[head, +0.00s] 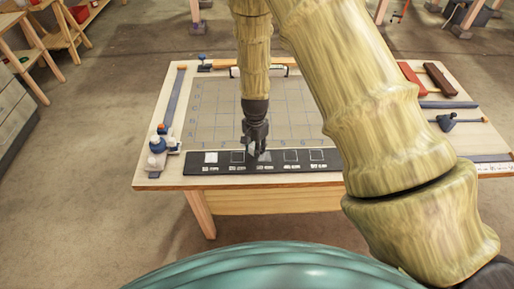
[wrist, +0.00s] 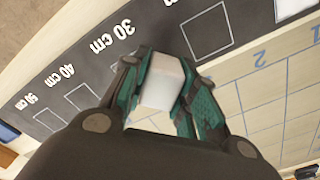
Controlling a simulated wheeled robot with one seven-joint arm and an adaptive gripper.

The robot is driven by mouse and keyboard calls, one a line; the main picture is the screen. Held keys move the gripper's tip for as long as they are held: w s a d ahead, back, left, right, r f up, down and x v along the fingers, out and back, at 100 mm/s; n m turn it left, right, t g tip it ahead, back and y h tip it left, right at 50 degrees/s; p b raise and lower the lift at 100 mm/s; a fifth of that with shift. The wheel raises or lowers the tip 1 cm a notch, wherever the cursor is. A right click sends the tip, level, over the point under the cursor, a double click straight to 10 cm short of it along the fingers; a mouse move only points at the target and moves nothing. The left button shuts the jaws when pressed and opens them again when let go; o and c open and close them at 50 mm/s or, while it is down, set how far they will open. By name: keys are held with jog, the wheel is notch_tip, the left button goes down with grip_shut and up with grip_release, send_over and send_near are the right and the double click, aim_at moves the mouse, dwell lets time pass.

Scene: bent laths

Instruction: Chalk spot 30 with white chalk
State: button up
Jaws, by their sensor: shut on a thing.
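My gripper (head: 256,140) points down over the black strip (head: 340,170) at the table's near edge. In the wrist view my gripper (wrist: 160,88) has its green-padded fingers shut on a white block of chalk (wrist: 157,82). The 40 cm spot (wrist: 82,97) is also only an outline. In the head view the leftmost square (head: 211,158) is filled white. My gripper partly hides the middle squares there. I cannot tell whether the chalk touches the strip.
A numbered grid (head: 205,115) lies behind the strip. Red tools (head: 412,78) and a dark blue tool (head: 450,122) lie at the right.

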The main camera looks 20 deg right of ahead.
jog(key=shift+s+d+r+p, duration=0.15)
jog(key=shift+r+p, duration=0.3)
jog(key=shift+r, duration=0.6)
notch_tip(320, 180, up, 2)
jog(key=shift+r+p, duration=0.1)
jog(key=shift+p, duration=0.65)
jog(key=shift+r+p, duration=0.5)
jog(key=shift+r, duration=0.35)
jog(key=shift+f, duration=0.1)
